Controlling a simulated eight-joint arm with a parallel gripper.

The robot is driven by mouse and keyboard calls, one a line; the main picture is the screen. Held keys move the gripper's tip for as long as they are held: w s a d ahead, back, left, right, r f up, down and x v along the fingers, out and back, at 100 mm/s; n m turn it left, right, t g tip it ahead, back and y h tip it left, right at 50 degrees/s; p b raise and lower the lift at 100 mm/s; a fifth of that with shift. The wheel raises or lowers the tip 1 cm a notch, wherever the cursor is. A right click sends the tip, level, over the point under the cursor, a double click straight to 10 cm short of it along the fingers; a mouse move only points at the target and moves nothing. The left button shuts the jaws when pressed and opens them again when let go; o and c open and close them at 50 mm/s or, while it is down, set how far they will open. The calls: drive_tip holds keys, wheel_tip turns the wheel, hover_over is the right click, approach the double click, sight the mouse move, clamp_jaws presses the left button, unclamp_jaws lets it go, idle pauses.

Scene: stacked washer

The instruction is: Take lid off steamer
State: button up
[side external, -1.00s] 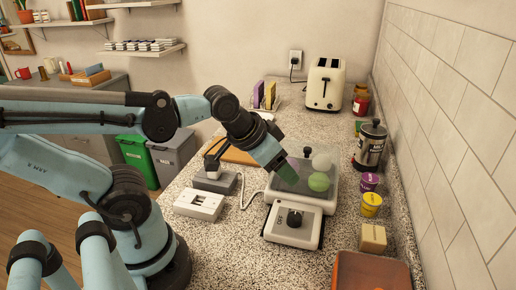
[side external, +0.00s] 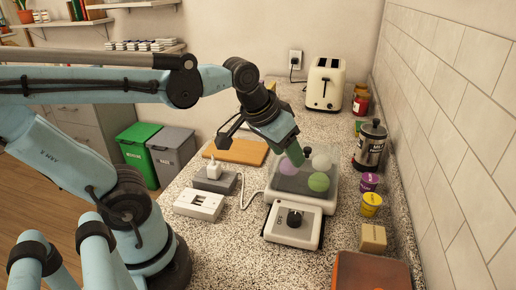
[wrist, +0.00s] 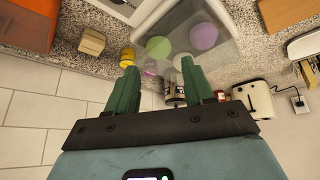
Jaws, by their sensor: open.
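The steamer (side external: 292,228) stands on the speckled counter with its control knob at the front. Its see-through lid (side external: 328,197) is on, and a purple, a green and a white round item show through it. The lid also shows in the wrist view (wrist: 180,58) at the top. My gripper (side external: 296,158) is above the rear part of the lid, tilted down toward it. In the wrist view, the green fingers (wrist: 162,80) are spread apart with nothing between them. I cannot tell whether the fingertips touch the lid. No lid handle is clear to see.
A steel canister (side external: 370,146), a purple tub (side external: 369,182), a yellow tub (side external: 371,204) and a tan block (side external: 373,238) line the right, near the tiled wall. A toaster (side external: 324,84) stands behind. A power strip (side external: 214,184) and white box (side external: 199,204) lie left.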

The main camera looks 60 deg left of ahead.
drive_tip(key=w+a+r+n+g, duration=0.3)
drive_tip(key=w+r+n, duration=0.1)
drive_tip(key=w+r, duration=0.15)
drive_tip(key=r+n+g, duration=0.2)
drive_tip(key=n+g, duration=0.1)
drive_tip(key=n, duration=0.1)
hover_over(308, 148)
drive_tip(key=shift+f, duration=6.15)
clamp_jaws()
